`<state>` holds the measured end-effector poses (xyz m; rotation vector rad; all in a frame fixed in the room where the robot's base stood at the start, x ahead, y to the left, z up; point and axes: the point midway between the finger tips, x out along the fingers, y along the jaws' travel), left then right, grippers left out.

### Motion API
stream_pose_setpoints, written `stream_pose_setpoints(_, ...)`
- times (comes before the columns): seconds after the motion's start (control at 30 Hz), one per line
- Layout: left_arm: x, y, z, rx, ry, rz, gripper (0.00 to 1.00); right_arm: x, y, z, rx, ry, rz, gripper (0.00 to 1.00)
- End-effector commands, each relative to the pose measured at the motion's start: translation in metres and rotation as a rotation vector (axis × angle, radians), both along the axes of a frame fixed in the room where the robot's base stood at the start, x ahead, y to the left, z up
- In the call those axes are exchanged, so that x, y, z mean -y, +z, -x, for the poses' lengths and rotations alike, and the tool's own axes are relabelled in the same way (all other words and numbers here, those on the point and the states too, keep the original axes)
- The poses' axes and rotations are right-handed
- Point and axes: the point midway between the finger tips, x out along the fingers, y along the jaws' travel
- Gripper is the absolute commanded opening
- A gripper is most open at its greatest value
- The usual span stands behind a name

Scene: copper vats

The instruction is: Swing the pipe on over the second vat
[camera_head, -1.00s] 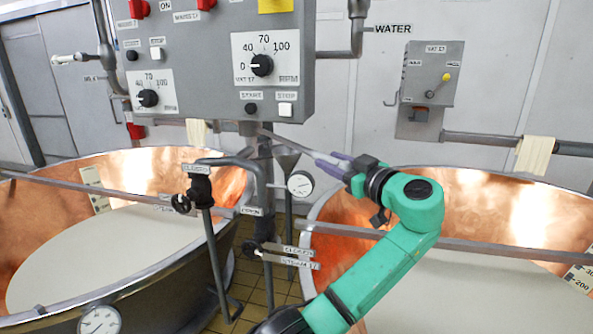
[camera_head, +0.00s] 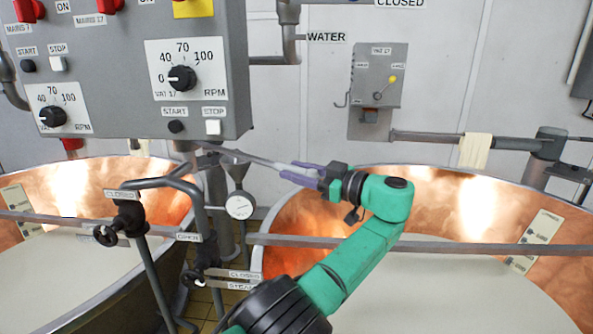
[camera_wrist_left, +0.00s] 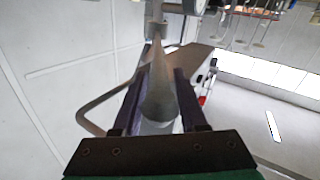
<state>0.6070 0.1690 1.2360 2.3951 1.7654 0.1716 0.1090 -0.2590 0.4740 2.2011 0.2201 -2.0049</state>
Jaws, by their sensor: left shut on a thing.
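In the left wrist view the pipe (camera_wrist_left: 158,95) runs between the two purple fingers (camera_wrist_left: 158,100). The left-hand copper vat (camera_head: 70,190) stands on the other side of the post. Both vats hold pale liquid. My right gripper is not in view.
A control panel (camera_head: 120,85) with dials hangs above the post. Valves and standing pipes (camera_head: 130,220) fill the gap between the vats. A cloth (camera_head: 475,152) hangs at the back wall.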

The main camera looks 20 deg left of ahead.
Motion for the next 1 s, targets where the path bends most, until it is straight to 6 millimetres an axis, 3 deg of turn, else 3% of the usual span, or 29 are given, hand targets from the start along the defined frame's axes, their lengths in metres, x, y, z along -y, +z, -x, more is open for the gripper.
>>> stream_pose_setpoints(0.07, 0.0008, 0.0065, -0.0015, 0.012, -0.01, -0.007, 0.0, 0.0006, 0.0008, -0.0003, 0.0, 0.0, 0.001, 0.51)
stream_pose_setpoints(0.1, 0.0008, 0.0066, -0.0015, 0.013, -0.01, -0.007, 0.53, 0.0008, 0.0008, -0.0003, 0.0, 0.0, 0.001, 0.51)
stream_pose_setpoints(0.13, 0.0008, 0.0065, -0.0015, 0.013, -0.01, -0.007, 0.59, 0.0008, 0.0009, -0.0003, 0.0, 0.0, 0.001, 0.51)
stream_pose_setpoints(0.83, 0.0005, 0.0029, -0.0008, 0.005, -0.005, -0.003, 0.59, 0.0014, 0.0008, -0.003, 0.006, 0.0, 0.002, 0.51)
stream_pose_setpoints(1.0, 0.0009, 0.0129, -0.0009, 0.009, -0.006, -0.004, 0.59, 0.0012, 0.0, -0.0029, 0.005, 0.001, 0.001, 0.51)
